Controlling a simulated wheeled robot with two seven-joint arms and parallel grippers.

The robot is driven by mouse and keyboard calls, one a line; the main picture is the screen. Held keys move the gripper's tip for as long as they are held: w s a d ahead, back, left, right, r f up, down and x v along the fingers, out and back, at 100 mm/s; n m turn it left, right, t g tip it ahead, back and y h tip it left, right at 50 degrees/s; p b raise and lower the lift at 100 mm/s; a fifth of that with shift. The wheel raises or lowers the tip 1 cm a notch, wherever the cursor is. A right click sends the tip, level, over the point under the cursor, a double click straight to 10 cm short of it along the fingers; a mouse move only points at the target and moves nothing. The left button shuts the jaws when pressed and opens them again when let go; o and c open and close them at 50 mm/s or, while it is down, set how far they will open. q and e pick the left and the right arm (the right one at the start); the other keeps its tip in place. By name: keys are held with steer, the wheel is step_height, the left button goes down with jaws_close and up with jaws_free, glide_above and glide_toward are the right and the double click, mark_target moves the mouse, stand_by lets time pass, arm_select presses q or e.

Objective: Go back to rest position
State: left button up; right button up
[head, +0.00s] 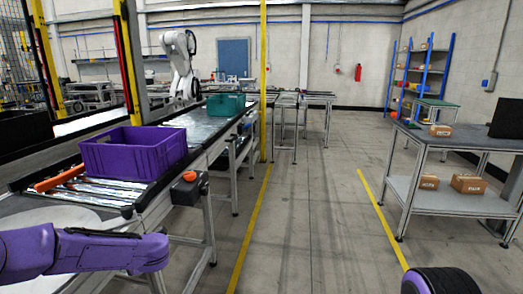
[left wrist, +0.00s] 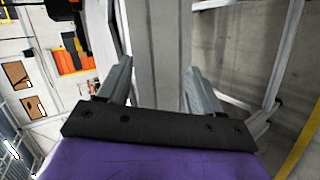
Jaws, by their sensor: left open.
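My left arm comes in purple at the lower left of the head view, in front of the conveyor. Its gripper cannot be made out there. In the left wrist view my left gripper (left wrist: 157,82) has its two grey fingers apart, with nothing held between them. A grey metal post shows behind the gap; whether the fingers touch it I cannot tell. My right gripper is not in view.
A purple crate (head: 133,152) stands on the conveyor (head: 60,202), with a teal crate (head: 226,105) farther along. A worktable (head: 455,140) at right bears a cardboard box (head: 441,130). The floor aisle (head: 320,200) between is clear.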

arm_select(q)
steer(key=s+d+f+m+t+h, duration=0.2)
steer(key=s+d+f+m, duration=0.4)
steer(key=f, duration=0.3)
steer(key=s+d+f+m+t+h, duration=0.1)
steer(key=s+d+f+m+h, duration=0.1)
steer(key=s+d+f+m, duration=0.4)
steer(key=s+f+m+g+h, duration=0.1)
steer(key=s+f+m, duration=0.2)
steer(key=s, duration=0.6)
steer(key=s+f+m+g+h, duration=0.1)
steer(key=s+f+m, duration=0.3)
steer(key=s, duration=0.5)
steer(key=s+f+m+g+h, duration=0.1)
steer(key=s+f+m+g, duration=0.2)
steer(key=s, duration=0.7)
steer(key=shift+a+f+m, duration=0.3)
steer(key=shift+f+m, duration=0.1)
steer(key=shift+m, duration=0.1)
